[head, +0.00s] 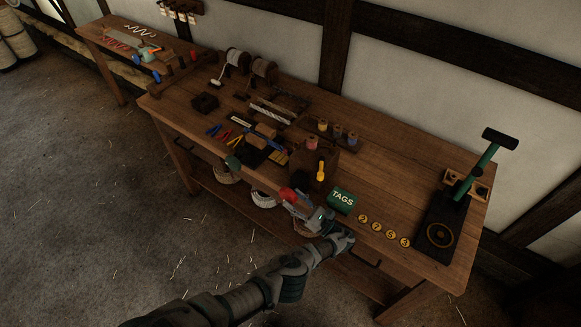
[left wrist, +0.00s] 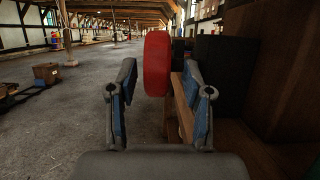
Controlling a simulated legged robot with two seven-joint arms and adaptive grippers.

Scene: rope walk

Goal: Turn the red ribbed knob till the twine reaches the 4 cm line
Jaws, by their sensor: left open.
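The red ribbed knob (head: 287,194) shows at the bench's front edge in the head view. In the left wrist view the knob (left wrist: 157,63) is a tall red disc seen nearly edge-on, beside dark wooden parts on its right. My left gripper (head: 298,205) reaches it from the front of the bench. In the left wrist view the left gripper (left wrist: 160,92) is open, and the knob shows ahead between its fingers, nearer the right one. Whether a finger touches it I cannot tell. The twine and the 4 cm line cannot be made out. My right gripper is not in view.
A brown wooden box (head: 307,163) with a yellow-handled tool (head: 320,172) stands just behind the knob. A green TAGS box (head: 341,201) and numbered yellow discs (head: 376,226) lie to the right. A green-handled hammer (head: 482,165) stands at the far right. The floor in front is clear.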

